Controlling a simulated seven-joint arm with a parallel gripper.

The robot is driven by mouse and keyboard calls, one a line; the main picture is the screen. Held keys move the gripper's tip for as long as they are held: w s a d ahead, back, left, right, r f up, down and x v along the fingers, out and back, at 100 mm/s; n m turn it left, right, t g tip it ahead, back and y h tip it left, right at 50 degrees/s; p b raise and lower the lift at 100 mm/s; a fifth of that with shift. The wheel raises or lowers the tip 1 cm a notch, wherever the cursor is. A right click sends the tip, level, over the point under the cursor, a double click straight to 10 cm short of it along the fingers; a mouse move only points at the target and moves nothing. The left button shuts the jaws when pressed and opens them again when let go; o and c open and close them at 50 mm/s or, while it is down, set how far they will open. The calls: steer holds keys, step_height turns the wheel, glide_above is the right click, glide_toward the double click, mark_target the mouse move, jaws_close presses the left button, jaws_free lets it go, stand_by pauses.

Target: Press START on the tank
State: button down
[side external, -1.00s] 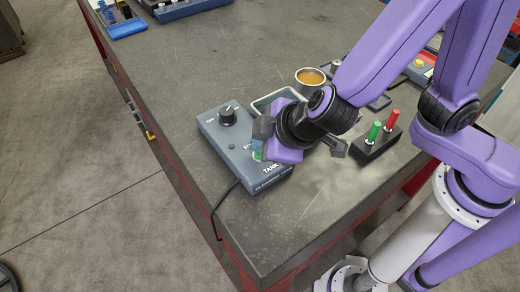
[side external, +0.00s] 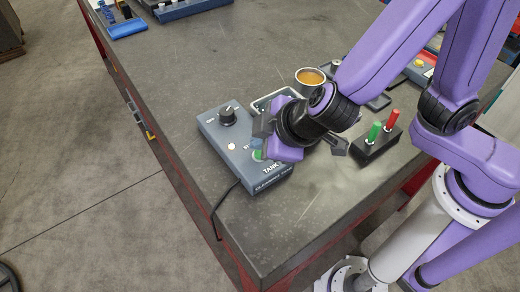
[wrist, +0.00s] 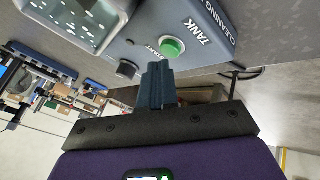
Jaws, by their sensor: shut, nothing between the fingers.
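The blue-grey cleaning tank unit (side external: 215,137) sits near the table's front-left corner, its "TANK" lettering facing up. Its round green button (wrist: 172,47) has the START label beside it in the wrist view. In the side view the green button (side external: 257,155) shows only in part, beside my gripper. My gripper (wrist: 157,72) is shut and empty. Its fingertips appear just below the button in the wrist view, over the panel. The gap between tips and button cannot be judged. In the side view my wrist hides the fingertips.
The panel also bears a dark knob (side external: 227,116) and a small pale round part (side external: 231,146). A metal-rimmed basin (wrist: 75,20) adjoins the panel. An orange-filled cup (side external: 311,77) and a black block with green and red pegs (side external: 375,150) stand nearby. The table's left middle is clear.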

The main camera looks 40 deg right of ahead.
steer(key=shift+r, duration=0.3)
steer(key=shift+r, duration=2.55)
steer(key=shift+d, duration=0.15)
steer(key=shift+g+h, duration=0.3)
steer(key=shift+g, duration=0.1)
steer(key=d, duration=0.5)
steer(key=shift+s+d+f, duration=0.2)
steer(key=shift+d+f, duration=0.1)
steer(key=shift+f, duration=0.05)
steer(key=s+d+f+g, duration=0.1)
steer(key=s+d+g, duration=0.2)
steer(key=s+d, duration=0.4)
steer(key=s+d+f+n+g, duration=0.1)
steer(key=s+d+g, duration=0.2)
steer(key=s+d, duration=0.4)
steer(key=d, duration=0.5)
steer(key=shift+n, duration=0.3)
